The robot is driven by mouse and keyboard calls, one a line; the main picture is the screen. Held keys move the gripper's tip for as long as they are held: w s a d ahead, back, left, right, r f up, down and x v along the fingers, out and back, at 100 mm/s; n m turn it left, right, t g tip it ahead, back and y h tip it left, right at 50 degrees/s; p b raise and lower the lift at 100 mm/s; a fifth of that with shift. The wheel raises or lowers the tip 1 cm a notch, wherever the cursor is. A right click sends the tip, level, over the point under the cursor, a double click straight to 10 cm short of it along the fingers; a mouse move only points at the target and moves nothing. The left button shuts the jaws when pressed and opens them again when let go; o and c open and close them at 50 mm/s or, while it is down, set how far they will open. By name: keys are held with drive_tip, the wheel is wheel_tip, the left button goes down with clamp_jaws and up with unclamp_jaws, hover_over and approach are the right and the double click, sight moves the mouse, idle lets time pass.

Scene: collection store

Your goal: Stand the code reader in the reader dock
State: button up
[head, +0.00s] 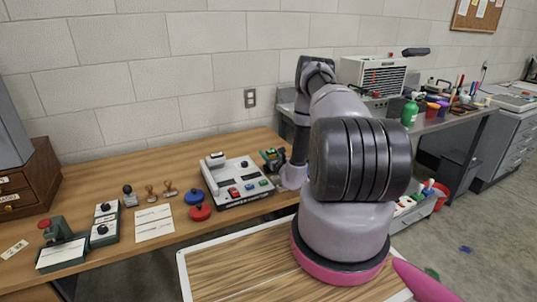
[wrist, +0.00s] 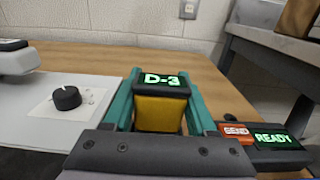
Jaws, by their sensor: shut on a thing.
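My gripper (wrist: 160,97) has teal fingers on both sides of the code reader (wrist: 159,114) and is shut on it. The reader has a yellow body and a black top with a lit green "D-3" display. It looks upright in the wrist view. A dark unit with a red "SEND" button and a green "READY" display (wrist: 273,138), apparently the reader dock, is just right of the gripper. The reader's lower end is hidden, so I cannot tell whether it is seated. In the head view my gripper (head: 273,157) is small and partly hidden by my arm.
A pale console (head: 237,183) with a black knob and coloured buttons stands just left of the gripper. Blue and red round pads (head: 199,212), stamps and card devices lie farther left. A wall stands behind the wooden bench (head: 100,185).

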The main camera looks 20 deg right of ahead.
drive_tip(key=shift+f, duration=0.55)
drive_tip(key=o, duration=0.8)
drive_tip(key=shift+c, duration=0.2)
drive_tip(key=shift+s+d, duration=0.2)
drive_tip(key=shift+s, duration=5.3)
